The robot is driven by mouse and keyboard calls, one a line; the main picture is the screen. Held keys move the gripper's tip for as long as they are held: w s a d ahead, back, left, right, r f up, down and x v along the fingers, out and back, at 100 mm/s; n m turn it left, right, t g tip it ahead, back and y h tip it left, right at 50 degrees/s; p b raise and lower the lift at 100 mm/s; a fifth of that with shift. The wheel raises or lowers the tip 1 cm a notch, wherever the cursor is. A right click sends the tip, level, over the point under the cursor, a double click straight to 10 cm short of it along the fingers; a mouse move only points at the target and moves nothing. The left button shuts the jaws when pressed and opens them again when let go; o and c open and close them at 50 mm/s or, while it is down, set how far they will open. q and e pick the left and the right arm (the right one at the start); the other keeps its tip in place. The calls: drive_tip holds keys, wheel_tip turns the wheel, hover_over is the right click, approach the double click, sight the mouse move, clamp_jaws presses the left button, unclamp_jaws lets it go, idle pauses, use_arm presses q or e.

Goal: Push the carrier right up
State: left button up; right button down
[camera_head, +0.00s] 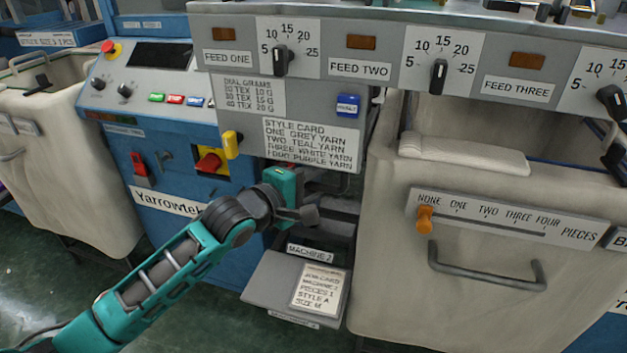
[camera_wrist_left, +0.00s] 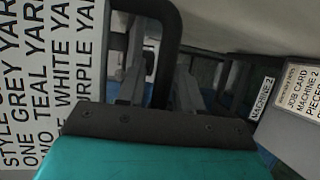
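My left gripper (camera_head: 308,208) reaches into the gap under the style card, above the machine 2 job-card shelf. Grey bars (camera_head: 338,212) show just right of the gripper in the head view. I cannot make out for sure which part is the carrier. My right gripper is not in view.
The style card (camera_head: 311,143) hangs above the gripper, with a yellow lever (camera_head: 231,144) to its left. The job-card shelf (camera_head: 268,283) is below. A cream bin (camera_head: 395,250) with a handle and orange slider (camera_head: 425,219) stands close on the right. A blue control cabinet (camera_head: 180,150) is left.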

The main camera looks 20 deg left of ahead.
use_arm(q)
clamp_jaws()
idle(0.3)
